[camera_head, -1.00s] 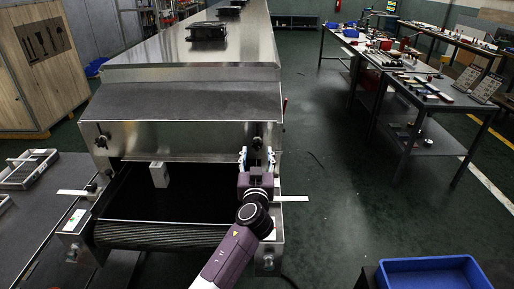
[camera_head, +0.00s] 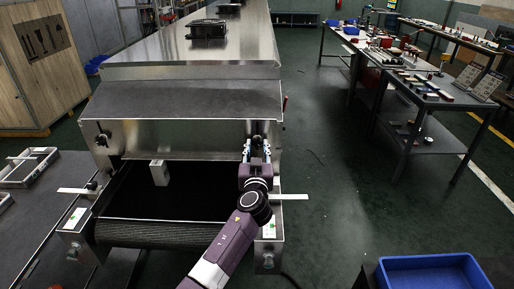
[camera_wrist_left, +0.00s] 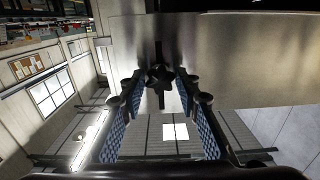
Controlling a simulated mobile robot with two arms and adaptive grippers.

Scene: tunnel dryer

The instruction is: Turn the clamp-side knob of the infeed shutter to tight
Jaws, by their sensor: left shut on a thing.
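The infeed shutter (camera_head: 182,139) is a metal plate across the dryer mouth. A dark knob (camera_head: 258,141) is at its right end and another dark knob (camera_head: 102,140) is at its left end. No label shows which one is the clamp side. My left gripper (camera_head: 257,149) reaches up to the right-hand knob, its fingers on either side of it. In the left wrist view this dark lobed knob (camera_wrist_left: 159,77) sits between the blue-padded fingertips of my left gripper (camera_wrist_left: 160,84), shut on it. My right gripper is in neither view.
The dark conveyor belt (camera_head: 200,190) runs under the shutter, with a small pale block (camera_head: 159,172) hanging above it. A blue bin (camera_head: 435,272) is at the lower right. Workbenches (camera_head: 425,90) stand at the right, with open floor between them and the dryer.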

